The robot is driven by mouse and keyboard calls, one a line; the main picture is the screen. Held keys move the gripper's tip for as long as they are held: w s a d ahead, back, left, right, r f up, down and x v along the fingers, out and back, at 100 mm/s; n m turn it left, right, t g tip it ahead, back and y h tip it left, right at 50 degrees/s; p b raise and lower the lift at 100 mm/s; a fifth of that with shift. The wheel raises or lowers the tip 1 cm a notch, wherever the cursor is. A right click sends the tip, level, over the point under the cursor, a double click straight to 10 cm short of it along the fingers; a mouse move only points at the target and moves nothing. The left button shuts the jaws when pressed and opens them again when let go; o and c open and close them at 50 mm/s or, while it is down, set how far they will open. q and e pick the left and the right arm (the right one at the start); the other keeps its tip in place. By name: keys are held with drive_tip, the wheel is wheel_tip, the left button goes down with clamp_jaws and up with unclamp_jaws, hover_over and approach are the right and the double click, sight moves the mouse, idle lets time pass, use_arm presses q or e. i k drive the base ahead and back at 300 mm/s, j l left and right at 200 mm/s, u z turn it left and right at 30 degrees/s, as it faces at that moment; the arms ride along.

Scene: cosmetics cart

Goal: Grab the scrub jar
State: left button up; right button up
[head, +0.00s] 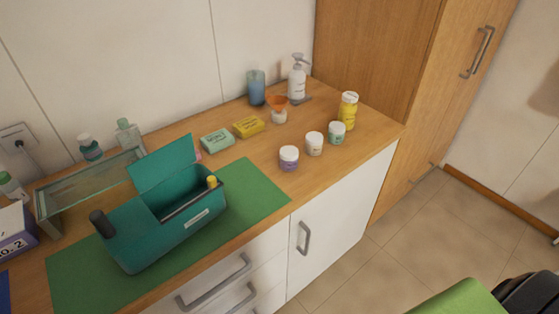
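Three small white-lidded jars stand upright in a row on the wooden counter in the head view. One has a purple lower part (289,158), one is mostly white (314,144), and one has a green label (337,133). Their labels are too small to read, so I cannot tell which is the scrub jar. Neither of my grippers shows in this view.
An open teal box (130,246) sits on a green mat (255,190). Behind the jars are a yellow bottle (348,112), a pump bottle (297,80), a blue cup (256,88) and two soap boxes. Counter in front of the jars (325,168) is clear.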

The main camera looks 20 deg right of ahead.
sight(288, 155)
drive_tip(key=l+u, duration=0.2)
drive_tip(key=l, duration=1.05)
drive_tip(key=l+u, duration=0.15)
drive_tip(key=l, duration=1.1)
